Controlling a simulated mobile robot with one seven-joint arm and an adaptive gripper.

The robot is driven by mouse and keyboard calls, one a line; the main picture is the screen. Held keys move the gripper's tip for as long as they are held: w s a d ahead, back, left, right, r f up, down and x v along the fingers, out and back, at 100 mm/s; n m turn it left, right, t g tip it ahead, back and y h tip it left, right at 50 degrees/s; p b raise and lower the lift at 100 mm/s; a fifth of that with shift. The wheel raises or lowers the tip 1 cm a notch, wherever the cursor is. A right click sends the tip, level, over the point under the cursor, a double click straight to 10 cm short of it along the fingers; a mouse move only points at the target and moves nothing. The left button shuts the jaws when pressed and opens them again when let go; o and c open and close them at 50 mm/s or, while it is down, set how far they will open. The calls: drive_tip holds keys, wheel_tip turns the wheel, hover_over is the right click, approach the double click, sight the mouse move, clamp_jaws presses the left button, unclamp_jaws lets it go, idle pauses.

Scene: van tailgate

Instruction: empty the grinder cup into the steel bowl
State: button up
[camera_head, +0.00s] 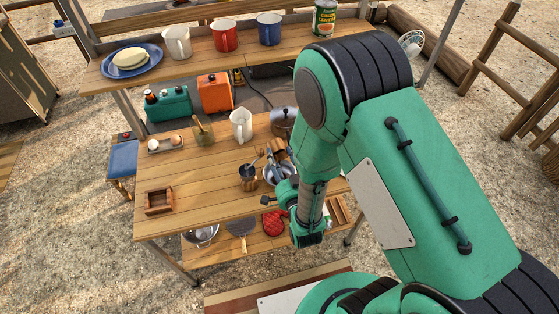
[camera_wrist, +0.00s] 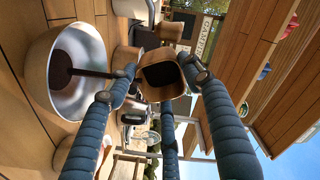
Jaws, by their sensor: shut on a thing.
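The grinder cup (camera_wrist: 182,80), wooden with a dark inside, is held between the blue-wrapped fingers of my gripper (camera_wrist: 158,85) in the wrist view, which is turned sideways. Its mouth faces the camera, so the cup is tilted. The steel bowl (camera_wrist: 88,42) lies to the picture's left of it, apart from it and below it. A dark streak (camera_wrist: 92,73) runs from near the cup into a dark patch in the bowl. I cannot tell whether it is falling grounds. In the head view my gripper (camera_head: 283,170) covers part of the bowl on the table.
A white jug (camera_head: 241,126), a jar of utensils (camera_head: 204,134) and a wooden box (camera_head: 159,201) stand on the table (camera_head: 190,182). The shelf behind holds mugs (camera_head: 224,35). The front middle of the table is clear.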

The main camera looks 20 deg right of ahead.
drive_tip(key=shift+s+f+t+b, duration=0.1)
drive_tip(key=shift+f+t+b, duration=0.3)
drive_tip(key=shift+b, duration=1.35)
drive_tip(key=shift+s+r+t+b, duration=0.1)
drive_tip(key=shift+r+t+b, duration=0.3)
drive_tip(key=shift+b, duration=0.75)
drive_tip(key=shift+w+a+r+p, duration=0.15)
drive_tip(key=shift+w+p, duration=0.4)
drive_tip(key=shift+p, duration=2.05)
drive_tip(key=p, duration=0.5)
drive_tip(key=shift+w, duration=0.2)
drive_tip(key=p, duration=0.5)
drive_tip(key=shift+s+p, duration=0.4)
drive_tip(key=shift+s+f+p, duration=0.3)
drive_tip(key=shift+s+p, duration=0.05)
drive_tip(key=shift+p, duration=0.7)
drive_tip(key=shift+w+r+g+p, duration=0.3)
drive_tip(key=shift+g+p, duration=0.5)
drive_tip(key=shift+p, duration=2)
